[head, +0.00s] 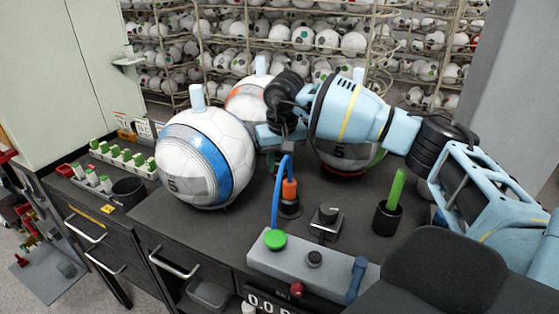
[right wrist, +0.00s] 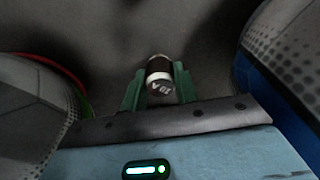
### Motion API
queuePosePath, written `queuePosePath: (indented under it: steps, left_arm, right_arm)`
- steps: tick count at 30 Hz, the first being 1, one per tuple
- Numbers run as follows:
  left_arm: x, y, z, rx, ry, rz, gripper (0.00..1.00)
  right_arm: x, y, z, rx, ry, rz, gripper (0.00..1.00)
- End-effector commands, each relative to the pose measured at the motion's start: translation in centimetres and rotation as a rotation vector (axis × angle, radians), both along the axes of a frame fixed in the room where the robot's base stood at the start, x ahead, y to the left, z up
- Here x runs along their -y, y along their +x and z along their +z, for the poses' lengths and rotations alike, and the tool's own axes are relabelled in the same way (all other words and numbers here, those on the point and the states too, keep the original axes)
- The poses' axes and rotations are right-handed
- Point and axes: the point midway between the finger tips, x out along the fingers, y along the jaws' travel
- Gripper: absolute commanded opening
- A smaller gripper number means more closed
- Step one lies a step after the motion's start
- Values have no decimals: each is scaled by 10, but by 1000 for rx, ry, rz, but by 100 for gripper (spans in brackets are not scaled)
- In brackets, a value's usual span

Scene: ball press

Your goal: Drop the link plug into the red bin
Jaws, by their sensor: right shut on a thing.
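My right gripper (right wrist: 158,88) is shut on the link plug (right wrist: 160,75), a small cylinder with a dark band and a pale marked end, between two green fingers in the right wrist view. In the head view my right gripper (head: 286,147) is between the balls, above the dark counter; the plug cannot be made out there. A small red item (head: 65,170) is at the counter's far left edge; I cannot tell whether it is the red bin. My left gripper is not in view.
A blue-striped ball (head: 190,155) stands left of the gripper, an orange-marked ball (head: 243,103) behind, another ball (head: 345,155) right.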

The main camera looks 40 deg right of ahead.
Motion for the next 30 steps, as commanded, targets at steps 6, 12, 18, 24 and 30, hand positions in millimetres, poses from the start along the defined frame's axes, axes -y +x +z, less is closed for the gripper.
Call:
queuePosePath:
  steps: [6, 12, 18, 24, 30]
  left_arm:
    - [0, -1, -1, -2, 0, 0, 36]
    - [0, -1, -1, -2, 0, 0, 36]
    - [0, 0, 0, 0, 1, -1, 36]
    - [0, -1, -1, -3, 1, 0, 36]
    - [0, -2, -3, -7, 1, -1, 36]
  right_arm:
    - [0, 0, -2, -1, -1, 0, 51]
    - [0, 0, -2, -1, 0, 0, 51]
    - [0, 0, 6, 0, 0, 0, 51]
    - [-2, -5, 38, 3, 0, 0, 51]
    - [-4, -10, 78, 3, 0, 1, 51]
